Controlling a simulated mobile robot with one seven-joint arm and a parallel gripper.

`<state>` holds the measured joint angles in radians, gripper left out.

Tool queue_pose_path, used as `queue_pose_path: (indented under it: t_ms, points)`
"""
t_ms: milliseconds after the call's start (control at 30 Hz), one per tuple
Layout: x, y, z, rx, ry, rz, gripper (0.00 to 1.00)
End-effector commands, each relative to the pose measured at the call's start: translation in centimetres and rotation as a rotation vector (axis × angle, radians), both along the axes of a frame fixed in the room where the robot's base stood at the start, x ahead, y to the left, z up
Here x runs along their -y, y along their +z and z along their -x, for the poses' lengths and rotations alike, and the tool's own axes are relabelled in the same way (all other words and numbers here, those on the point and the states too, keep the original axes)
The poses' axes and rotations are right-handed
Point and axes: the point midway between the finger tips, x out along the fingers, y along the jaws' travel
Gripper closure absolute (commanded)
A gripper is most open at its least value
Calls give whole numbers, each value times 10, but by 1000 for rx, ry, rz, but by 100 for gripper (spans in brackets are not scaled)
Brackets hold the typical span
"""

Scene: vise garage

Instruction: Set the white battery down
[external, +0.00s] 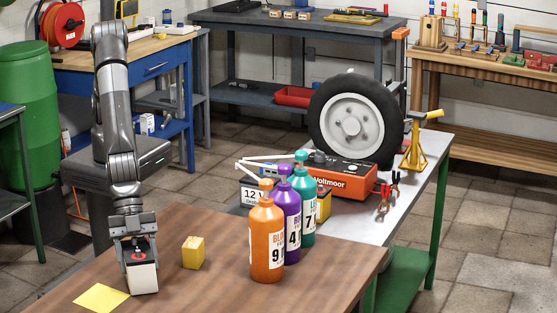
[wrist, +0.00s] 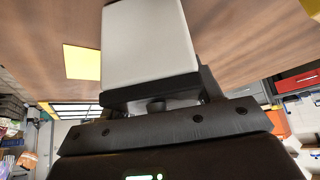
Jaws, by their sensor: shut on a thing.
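The white battery (external: 143,279) is a white block with a dark top that carries a red mark. My gripper (external: 137,248) is shut on its top end from above, at the left front of the brown table (external: 215,292). The battery looks upright, with its bottom at or very near the tabletop; I cannot tell whether it touches. In the wrist view the battery (wrist: 148,45) fills the top middle, and its dark top sits against my gripper (wrist: 155,102). A flat yellow square (external: 101,298) lies beside the battery, and it also shows in the wrist view (wrist: 82,62).
A small yellow block (external: 193,252) stands right of the battery. Orange (external: 266,245), purple (external: 289,215) and teal (external: 306,205) pump bottles stand farther right. Behind them, a metal bench (external: 420,165) holds a wheel (external: 350,120) and an orange unit (external: 340,176). The table's front middle is clear.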

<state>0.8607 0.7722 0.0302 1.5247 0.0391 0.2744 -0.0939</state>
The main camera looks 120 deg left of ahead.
Motion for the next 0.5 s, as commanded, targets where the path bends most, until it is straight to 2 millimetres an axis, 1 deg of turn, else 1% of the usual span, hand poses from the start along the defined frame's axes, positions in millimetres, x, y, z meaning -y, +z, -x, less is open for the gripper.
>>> queue_pose_path:
  t_ms: [33, 167, 200, 433, 467, 500]
  points:
    - [1, 3, -1, 4, 0, 4, 99]
    - [1, 0, -1, 3, 0, 3, 99]
    - [0, -3, 0, -1, 0, -1, 40]
    - [0, -2, 0, -1, 0, -1, 21]
    - [0, -2, 0, -1, 0, -1, 19]
    - [0, -2, 0, -1, 0, -1, 19]
